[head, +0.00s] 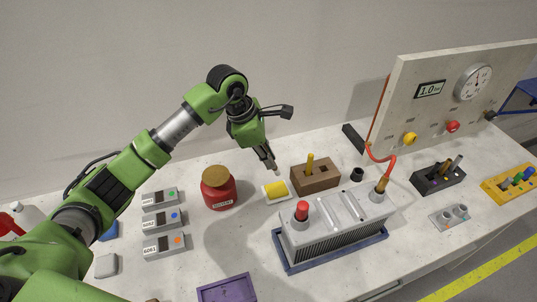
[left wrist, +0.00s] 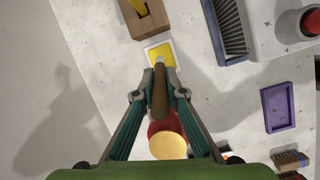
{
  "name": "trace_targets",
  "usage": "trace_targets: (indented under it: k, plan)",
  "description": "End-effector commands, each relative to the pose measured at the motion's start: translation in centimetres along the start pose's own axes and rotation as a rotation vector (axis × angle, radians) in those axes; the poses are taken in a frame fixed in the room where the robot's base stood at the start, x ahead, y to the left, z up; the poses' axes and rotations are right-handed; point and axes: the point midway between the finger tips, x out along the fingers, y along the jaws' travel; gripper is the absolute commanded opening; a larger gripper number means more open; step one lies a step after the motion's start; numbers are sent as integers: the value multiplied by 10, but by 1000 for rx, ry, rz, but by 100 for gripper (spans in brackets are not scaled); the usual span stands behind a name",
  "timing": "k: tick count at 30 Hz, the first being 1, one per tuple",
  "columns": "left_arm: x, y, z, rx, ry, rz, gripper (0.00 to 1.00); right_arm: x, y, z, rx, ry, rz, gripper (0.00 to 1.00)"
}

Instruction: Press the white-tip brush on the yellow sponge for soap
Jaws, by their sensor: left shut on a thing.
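The yellow sponge (head: 276,189) lies in a small white tray on the table, between a red jar and a brown wooden block. In the left wrist view the sponge (left wrist: 165,50) is just beyond the gripper. My left gripper (head: 270,160) points down above the sponge's far edge. It is shut on a brush with a brown handle (left wrist: 159,95). The brush's end (left wrist: 159,62) overlaps the sponge's near edge in the left wrist view; I cannot tell whether they touch. Its tip colour is unclear. My right gripper is not in view.
The red jar (head: 218,190) with a brown lid stands left of the sponge. The wooden block (head: 318,177) holding a yellow-handled item stands right. A finned battery-like unit (head: 330,228) is in front right. Grey labelled boxes (head: 163,221) stand left; a purple tray (head: 226,290) lies in front.

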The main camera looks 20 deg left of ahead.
Motion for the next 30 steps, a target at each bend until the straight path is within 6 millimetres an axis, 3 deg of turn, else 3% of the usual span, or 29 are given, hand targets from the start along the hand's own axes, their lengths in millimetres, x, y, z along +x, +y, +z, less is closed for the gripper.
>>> trace_targets:
  k: [11,21,30]
  plan:
    - [19,0,-5,-31,-5,11,0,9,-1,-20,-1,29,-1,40]
    - [52,-3,-17,-29,-5,11,0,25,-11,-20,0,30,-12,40]
    - [58,-3,-19,-28,-5,13,0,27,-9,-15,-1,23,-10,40]
